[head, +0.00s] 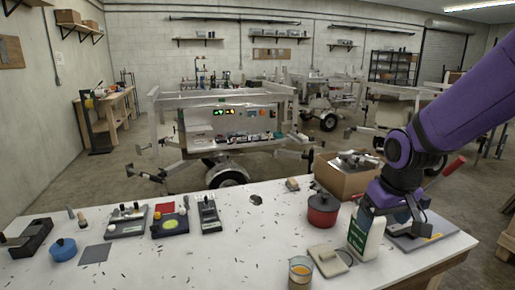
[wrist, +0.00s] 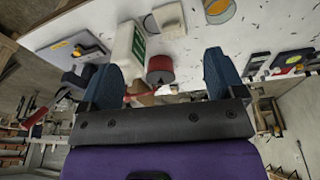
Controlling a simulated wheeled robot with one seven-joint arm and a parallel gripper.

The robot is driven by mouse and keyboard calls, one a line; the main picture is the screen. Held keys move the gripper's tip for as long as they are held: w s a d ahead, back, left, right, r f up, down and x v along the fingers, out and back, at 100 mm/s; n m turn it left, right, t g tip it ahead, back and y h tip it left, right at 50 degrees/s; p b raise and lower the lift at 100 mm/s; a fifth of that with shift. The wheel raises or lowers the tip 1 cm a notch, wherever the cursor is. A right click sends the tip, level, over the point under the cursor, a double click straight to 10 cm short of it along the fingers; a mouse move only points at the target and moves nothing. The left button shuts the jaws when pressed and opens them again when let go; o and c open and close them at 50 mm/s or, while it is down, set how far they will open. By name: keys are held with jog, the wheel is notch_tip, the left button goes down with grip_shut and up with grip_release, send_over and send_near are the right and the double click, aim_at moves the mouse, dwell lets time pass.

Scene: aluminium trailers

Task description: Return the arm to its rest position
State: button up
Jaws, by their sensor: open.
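My purple arm comes in from the right edge of the head view and bends down over the right end of the white table (head: 240,255). My gripper (head: 392,212) is open above that end, and in the head view it overlaps the top of a white and green carton (head: 361,242). In the wrist view my gripper (wrist: 163,78) has its two blue fingers wide apart with nothing held between them. The carton (wrist: 124,44) shows there beyond the left finger, apart from the grip. The exact gap to the carton cannot be told.
Tool trays (head: 126,222) stand left. The table's middle is mostly clear; trailers (head: 225,125) stand behind.

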jog(key=s+d+r+m+t, duration=0.2)
jog(key=s+d+r, duration=0.1)
jog(key=s+r, duration=1)
jog(key=s, duration=0.3)
jog(key=shift+s+r+t, duration=0.35)
jog(key=shift+r+t, duration=0.05)
